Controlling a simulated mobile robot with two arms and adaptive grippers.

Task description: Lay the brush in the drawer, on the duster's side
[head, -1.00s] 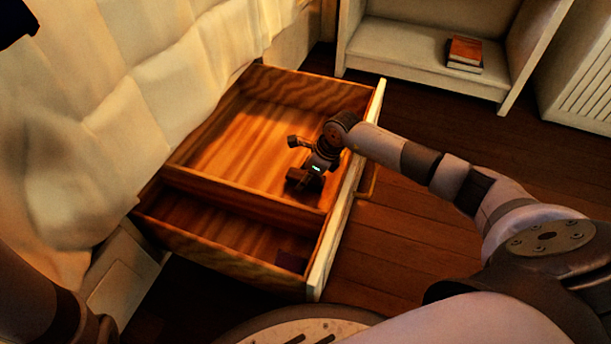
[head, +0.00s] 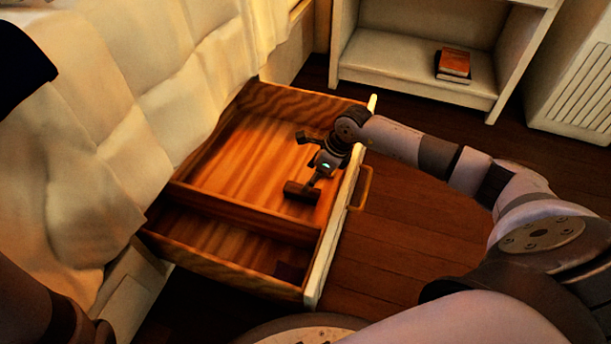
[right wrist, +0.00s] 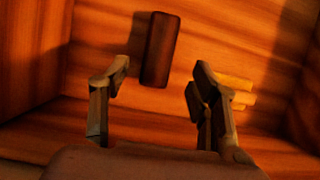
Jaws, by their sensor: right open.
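The open wooden drawer (head: 270,214) has a large far compartment and a narrow near one, split by a divider. A dark brown oblong block, seemingly the brush (head: 302,191), lies in the large compartment near the drawer front. It also shows on the wood in the right wrist view (right wrist: 161,50), ahead of the fingertips and free of them. A small dark block (head: 290,272) sits in the near compartment's front corner; it may be the duster, but I cannot tell. My right gripper (head: 312,160) is open and empty above the large compartment. My left gripper is out of view.
The bed's pale cover (head: 110,120) hangs along the drawer's left. A white shelf (head: 400,75) with a red-brown book (head: 453,65) stands at the back. The drawer's pale front (head: 325,255) has a handle (head: 361,188).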

